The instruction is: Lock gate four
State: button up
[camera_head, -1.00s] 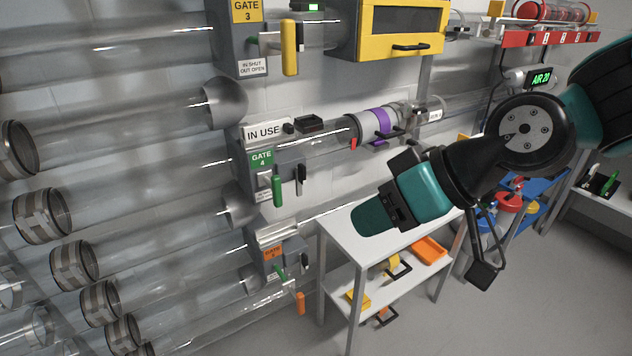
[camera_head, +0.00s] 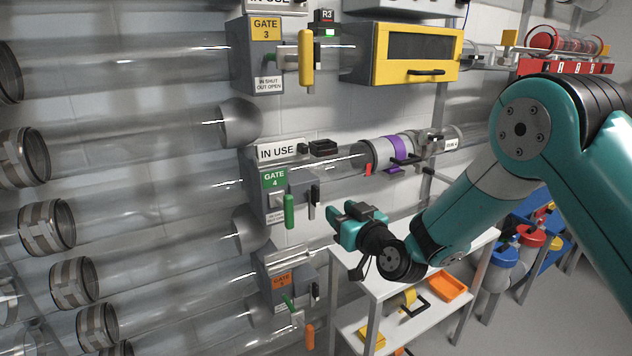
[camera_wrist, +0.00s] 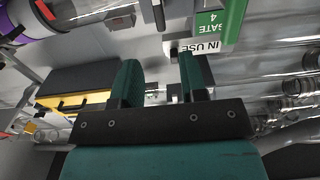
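Gate four (camera_head: 258,195) is a grey housing with a green "GATE 4" label on the wall tube. A green handle (camera_head: 289,211) hangs on its front, and a small black lever (camera_head: 312,199) is just right of it. My gripper (camera_head: 352,209) is to the right of and slightly below the handle, apart from it. In the wrist view, two teal fingers (camera_wrist: 158,72) stand apart with nothing between them. The green handle (camera_wrist: 234,20) and black lever (camera_wrist: 158,14) show beyond the fingers at the top. Whether the gate is locked cannot be told.
An "IN USE" sign (camera_head: 281,151) sits above gate four. Gate three (camera_head: 254,60), with a yellow handle, is above; an orange-labelled gate (camera_head: 283,282) is below. A purple-banded tube section (camera_head: 396,150) is to the right. A white shelf table (camera_head: 380,288) stands below my arm.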

aim_at(318, 193)
jog(key=p+x, duration=0.1)
jog(key=x, duration=1)
jog(key=shift+w+a+p, duration=0.1)
jog(key=shift+p, duration=0.2)
grip_shut()
